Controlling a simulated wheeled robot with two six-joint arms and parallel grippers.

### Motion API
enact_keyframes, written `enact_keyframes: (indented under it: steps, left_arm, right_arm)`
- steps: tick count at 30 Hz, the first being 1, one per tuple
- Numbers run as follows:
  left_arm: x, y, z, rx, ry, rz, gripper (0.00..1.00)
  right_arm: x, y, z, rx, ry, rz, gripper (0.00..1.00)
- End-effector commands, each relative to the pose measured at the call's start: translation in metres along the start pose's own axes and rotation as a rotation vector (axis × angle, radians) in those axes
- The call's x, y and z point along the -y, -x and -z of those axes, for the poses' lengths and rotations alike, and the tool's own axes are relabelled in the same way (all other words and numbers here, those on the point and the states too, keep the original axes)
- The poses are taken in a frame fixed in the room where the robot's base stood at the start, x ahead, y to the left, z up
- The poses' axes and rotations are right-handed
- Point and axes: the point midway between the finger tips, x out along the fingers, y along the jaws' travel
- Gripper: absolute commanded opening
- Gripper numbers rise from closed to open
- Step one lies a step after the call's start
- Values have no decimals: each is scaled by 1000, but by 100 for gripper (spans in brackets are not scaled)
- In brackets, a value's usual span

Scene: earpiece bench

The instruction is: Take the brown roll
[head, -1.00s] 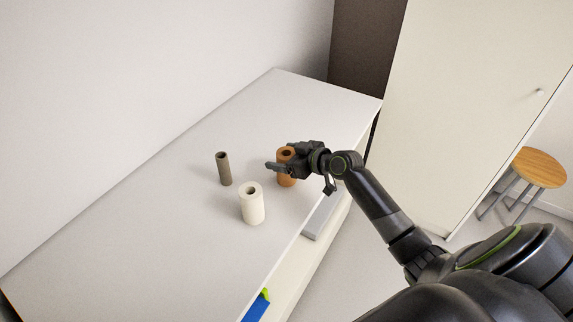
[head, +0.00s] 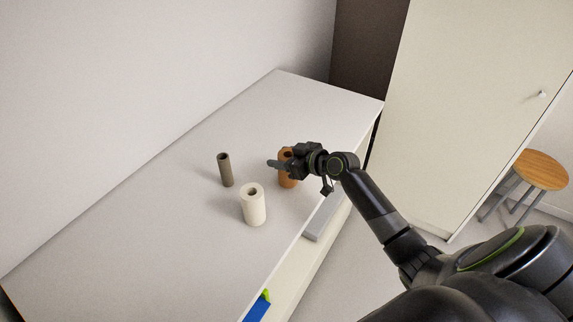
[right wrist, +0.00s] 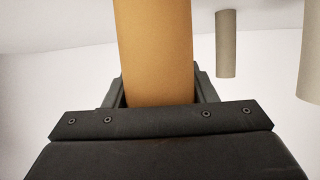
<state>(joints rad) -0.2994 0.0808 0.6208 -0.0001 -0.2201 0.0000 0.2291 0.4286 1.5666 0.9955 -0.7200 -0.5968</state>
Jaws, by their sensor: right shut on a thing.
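The brown roll (head: 287,183) stands upright on the white bench top, near its right edge, in the head view. My right gripper (head: 279,164) reaches in from the right and is shut on the roll, one finger showing across it. In the right wrist view the roll (right wrist: 156,50) fills the space between the fingers, and its upper end is out of the picture. I cannot tell whether its base still touches the bench. My left gripper is not in view.
A slim grey-brown tube (head: 225,170) and a thicker cream roll (head: 254,207) stand upright on the bench (head: 150,225), left of the brown roll. Blue and green items (head: 258,307) sit below the front edge. A tall cabinet (head: 460,110) and a stool (head: 541,168) stand at the right.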

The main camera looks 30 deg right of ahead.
Motion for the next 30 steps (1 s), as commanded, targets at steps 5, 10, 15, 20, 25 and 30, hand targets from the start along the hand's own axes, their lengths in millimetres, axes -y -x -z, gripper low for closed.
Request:
enact_keyframes:
  steps: [5, 10, 15, 20, 25, 30]
  left_arm:
    - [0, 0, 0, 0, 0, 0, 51]
    - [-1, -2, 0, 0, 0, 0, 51]
    - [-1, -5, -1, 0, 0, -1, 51]
    - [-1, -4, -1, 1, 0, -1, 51]
    - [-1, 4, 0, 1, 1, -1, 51]
    - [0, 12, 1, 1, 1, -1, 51]
  right_arm:
    - [-1, 5, 13, -3, 5, 0, 23]
    - [-1, 18, 44, -5, 9, -1, 23]
    - [0, 30, 73, -4, 6, -1, 23]
    - [0, 38, 91, -3, 3, 0, 23]
    - [0, 43, 103, -1, 1, 0, 23]
    - [0, 46, 111, -1, 1, 0, 23]
